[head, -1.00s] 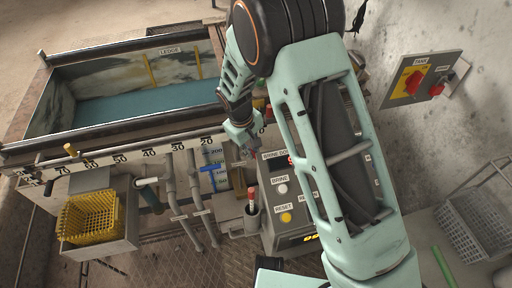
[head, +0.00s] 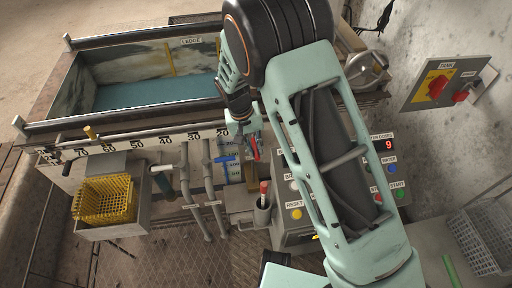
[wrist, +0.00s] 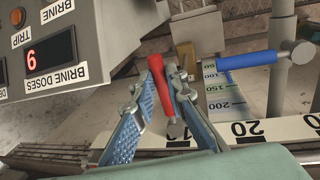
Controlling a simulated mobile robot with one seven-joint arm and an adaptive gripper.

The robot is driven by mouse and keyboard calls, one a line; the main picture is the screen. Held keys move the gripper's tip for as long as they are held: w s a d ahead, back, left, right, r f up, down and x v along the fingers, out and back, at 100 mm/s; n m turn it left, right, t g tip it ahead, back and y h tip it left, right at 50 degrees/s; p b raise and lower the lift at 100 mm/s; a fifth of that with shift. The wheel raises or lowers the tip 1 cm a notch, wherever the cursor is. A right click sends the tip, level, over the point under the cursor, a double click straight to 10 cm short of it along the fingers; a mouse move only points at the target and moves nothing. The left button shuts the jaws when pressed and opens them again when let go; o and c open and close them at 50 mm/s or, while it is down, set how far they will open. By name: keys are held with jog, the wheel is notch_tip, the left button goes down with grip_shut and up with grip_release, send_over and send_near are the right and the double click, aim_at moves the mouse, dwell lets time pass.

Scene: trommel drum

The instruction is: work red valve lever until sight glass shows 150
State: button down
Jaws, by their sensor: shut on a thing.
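The red valve lever (wrist: 158,84) is between the fingers of my gripper (wrist: 166,72) in the wrist view, and the gripper is shut on it. In the head view the lever (head: 257,154) shows as a small red piece at the tip of my gripper (head: 251,145). The sight glass scale (wrist: 222,95) stands beside it, with marks including 50, 100, 150 and 200; it also shows small in the head view (head: 232,172). I cannot read the liquid level. A blue lever (wrist: 252,60) crosses near the scale, apart from my gripper.
A control box with buttons and red digit displays (head: 388,144) stands right of the lever. A red-topped handle in a grey cup (head: 263,200) is just below. The tank (head: 140,125) is behind left, the yellow basket (head: 105,200) at left. My arm covers part of the box.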

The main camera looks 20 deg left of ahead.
jog(key=shift+a, duration=0.1)
jog(key=c, duration=1.9)
grip_release()
jog(key=shift+c, duration=0.2)
notch_tip(320, 180, up, 12)
jog(key=s+a, duration=0.1)
jog(key=a, duration=0.1)
